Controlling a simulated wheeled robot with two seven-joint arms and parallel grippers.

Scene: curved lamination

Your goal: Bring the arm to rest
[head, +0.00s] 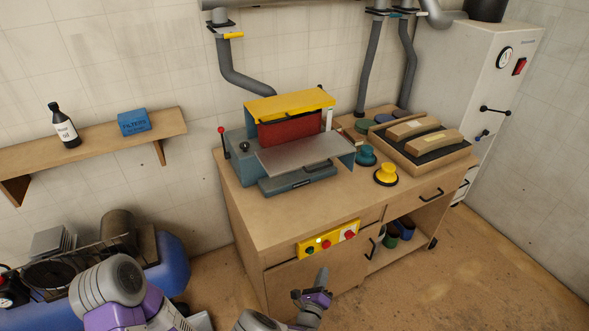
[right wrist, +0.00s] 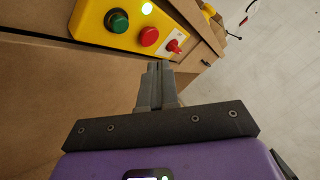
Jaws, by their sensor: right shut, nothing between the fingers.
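My right gripper (head: 323,276) is in the lower middle of the head view, in front of the workbench and just below the yellow control panel (head: 328,239). In the right wrist view its fingers (right wrist: 156,75) are together with nothing between them, pointing toward the lower edge of the panel (right wrist: 90,22). The panel carries a green button (right wrist: 117,21), a red button (right wrist: 149,36), a red switch (right wrist: 174,46) and a lit white lamp (right wrist: 147,8). I cannot tell the exact gap between fingertips and panel. My left gripper is not in view.
The wooden workbench (head: 265,212) bears a press with a yellow top (head: 290,104), a yellow knob (head: 386,174) and wooden forms (head: 433,144). The floor right of the bench (head: 500,270) is clear.

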